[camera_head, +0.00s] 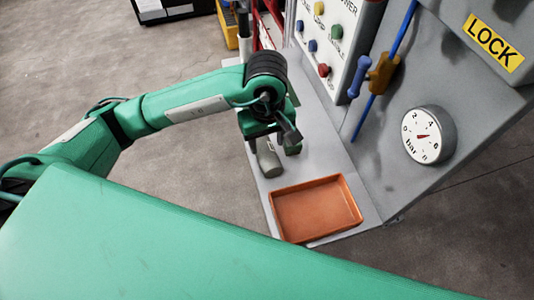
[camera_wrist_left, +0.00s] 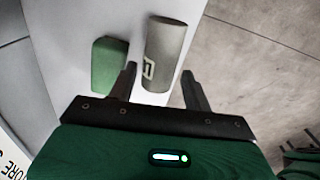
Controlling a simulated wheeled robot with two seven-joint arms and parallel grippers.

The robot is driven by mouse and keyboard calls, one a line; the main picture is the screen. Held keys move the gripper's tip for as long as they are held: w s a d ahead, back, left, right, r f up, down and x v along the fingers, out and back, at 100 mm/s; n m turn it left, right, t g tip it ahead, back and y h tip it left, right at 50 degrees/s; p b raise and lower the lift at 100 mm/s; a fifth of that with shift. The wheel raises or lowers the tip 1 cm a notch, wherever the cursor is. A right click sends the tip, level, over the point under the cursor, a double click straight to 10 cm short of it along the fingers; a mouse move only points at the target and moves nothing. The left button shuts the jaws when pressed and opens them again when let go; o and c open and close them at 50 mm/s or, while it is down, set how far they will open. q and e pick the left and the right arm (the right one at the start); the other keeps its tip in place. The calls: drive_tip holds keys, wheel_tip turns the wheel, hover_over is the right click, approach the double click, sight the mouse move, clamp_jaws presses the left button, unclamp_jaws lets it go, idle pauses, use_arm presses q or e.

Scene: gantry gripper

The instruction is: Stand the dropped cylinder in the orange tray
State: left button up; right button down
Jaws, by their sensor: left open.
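The grey cylinder (camera_head: 268,162) appears to lie on its side on the grey shelf, partly hidden by my left gripper in the head view. In the left wrist view the cylinder (camera_wrist_left: 166,50) carries a pale marking, and its near end lies between my open fingers. My left gripper (camera_head: 272,138) is just above it; its fingers (camera_wrist_left: 160,72) are spread on either side, and contact cannot be told. The orange tray (camera_head: 318,238) is empty on the same shelf, nearer the shelf's front end. My right gripper is out of view.
A green block (camera_wrist_left: 108,66) lies beside the cylinder, close to one finger; it also shows in the head view (camera_head: 293,148). A panel with colored knobs (camera_head: 335,35) and a pressure gauge (camera_head: 428,134) rise along the shelf's right. The shelf's left edge is close to the cylinder.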

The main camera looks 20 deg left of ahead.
sight(267, 151)
use_arm(q)
drive_tip(key=shift+s+f, duration=0.1)
drive_tip(key=shift+f, duration=0.3)
wheel_tip(267, 151, down, 4)
drive_tip(key=shift+s+f+p, duration=0.1)
drive_tip(key=shift+p, duration=0.5)
drive_tip(key=shift+c, duration=0.9)
drive_tip(key=c, duration=0.9)
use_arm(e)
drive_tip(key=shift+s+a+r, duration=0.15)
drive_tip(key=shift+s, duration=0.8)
use_arm(q)
drive_tip(key=shift+r, duration=0.2)
